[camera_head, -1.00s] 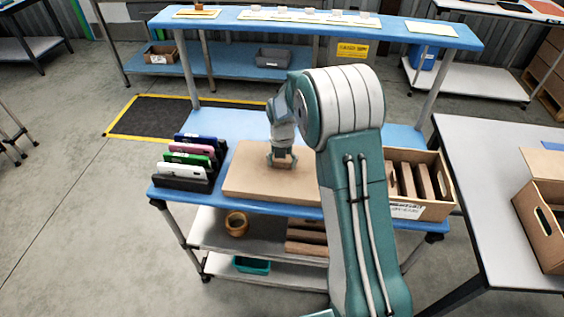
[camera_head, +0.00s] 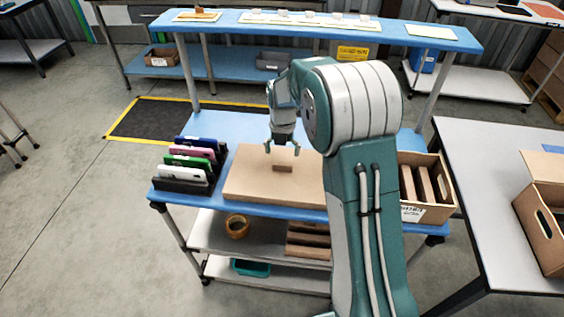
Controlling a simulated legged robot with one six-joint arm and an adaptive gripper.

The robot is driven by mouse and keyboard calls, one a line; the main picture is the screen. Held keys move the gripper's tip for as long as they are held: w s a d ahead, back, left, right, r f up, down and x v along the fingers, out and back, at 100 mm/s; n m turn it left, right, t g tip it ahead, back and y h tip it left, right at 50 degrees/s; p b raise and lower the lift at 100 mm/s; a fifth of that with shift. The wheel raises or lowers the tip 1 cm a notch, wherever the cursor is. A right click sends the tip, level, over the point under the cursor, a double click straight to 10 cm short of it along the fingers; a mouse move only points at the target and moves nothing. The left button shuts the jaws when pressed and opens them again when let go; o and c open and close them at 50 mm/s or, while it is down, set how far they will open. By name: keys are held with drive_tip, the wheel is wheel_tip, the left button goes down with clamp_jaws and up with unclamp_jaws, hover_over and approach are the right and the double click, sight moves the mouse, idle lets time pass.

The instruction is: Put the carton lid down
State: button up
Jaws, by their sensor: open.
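The carton lid (camera_head: 248,183) is a flat tan board with a small brown block-like grip (camera_head: 283,168) on top. It lies flat on the blue bench top, between the rack of coloured cases and the open carton. My gripper (camera_head: 282,149) points down above the grip, with its fingers spread and empty. A small gap shows between the fingers and the grip. My arm hides the lid's right end.
A dark rack holds several upright cases (camera_head: 192,160) left of the lid. A tape roll (camera_head: 237,226) sits on the shelf below. Another carton (camera_head: 541,225) is on the right table.

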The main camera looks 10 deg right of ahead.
drive_tip(key=s+r+m+t, duration=0.3)
drive_tip(key=s+r+m, duration=1.1)
drive_tip(key=r, duration=0.4)
drive_tip(key=s+m+t, duration=0.2)
drive_tip(key=s+m, duration=1.5)
drive_tip(key=shift+a+r+t, duration=0.25)
drive_tip(key=shift+a+t, duration=0.05)
drive_tip(key=shift+w+d+m, duration=0.1)
drive_tip(key=shift+d+m, duration=0.05)
drive_tip(key=shift+m, duration=0.15)
